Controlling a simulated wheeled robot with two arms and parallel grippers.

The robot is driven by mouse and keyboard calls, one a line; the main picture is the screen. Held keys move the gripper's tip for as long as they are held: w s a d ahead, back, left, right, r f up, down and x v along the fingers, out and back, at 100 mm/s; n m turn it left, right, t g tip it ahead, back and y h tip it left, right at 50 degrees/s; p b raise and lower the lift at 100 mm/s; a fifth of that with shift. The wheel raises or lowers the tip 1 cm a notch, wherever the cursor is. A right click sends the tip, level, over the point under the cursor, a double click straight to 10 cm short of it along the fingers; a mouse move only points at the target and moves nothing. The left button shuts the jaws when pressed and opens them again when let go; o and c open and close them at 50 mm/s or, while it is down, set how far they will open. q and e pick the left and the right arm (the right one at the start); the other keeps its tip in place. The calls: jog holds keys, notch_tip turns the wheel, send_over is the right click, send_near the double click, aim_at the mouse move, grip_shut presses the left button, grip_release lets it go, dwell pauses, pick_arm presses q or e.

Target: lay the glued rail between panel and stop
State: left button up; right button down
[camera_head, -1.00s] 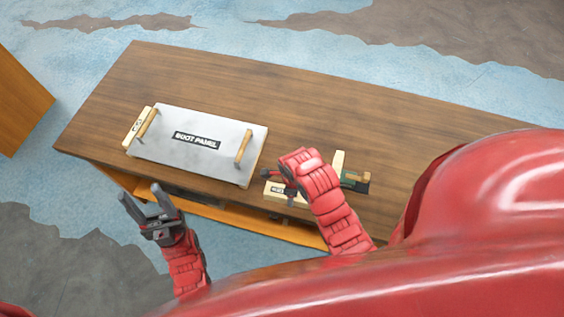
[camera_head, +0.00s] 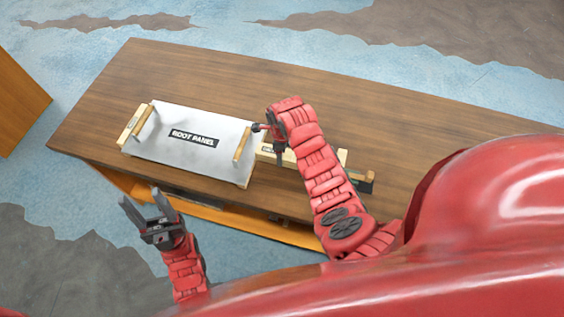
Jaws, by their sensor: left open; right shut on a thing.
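The white panel (camera_head: 185,155) with a dark label lies on the table, a wooden bar near each end. My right gripper (camera_head: 279,150) is shut on a pale, labelled wooden rail (camera_head: 266,153), just right of the panel. My arm and gripper cover part of the rail, so I cannot tell whether it touches the panel or table. A pale piece (camera_head: 342,156) and a small wooden block (camera_head: 370,177) on a dark base show right of my forearm; which is the stop is unclear. My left gripper (camera_head: 146,214) is open and empty, in front of the table.
A pale labelled strip (camera_head: 128,128) lies along the panel's left end. The brown table top (camera_head: 220,85) is clear behind the panel and to the right. An orange shelf (camera_head: 215,217) shows under the front edge. Another wooden piece of furniture (camera_head: 18,100) stands at far left.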

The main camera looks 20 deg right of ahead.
notch_tip(320, 180, down, 4)
jog(key=b, duration=0.3)
jog(key=shift+s+r+b, duration=0.1)
jog(key=shift+r+b, duration=0.15)
jog(key=shift+b, duration=0.05)
jog(key=shift+r, duration=0.1)
jog(key=shift+c, duration=0.8)
grip_release()
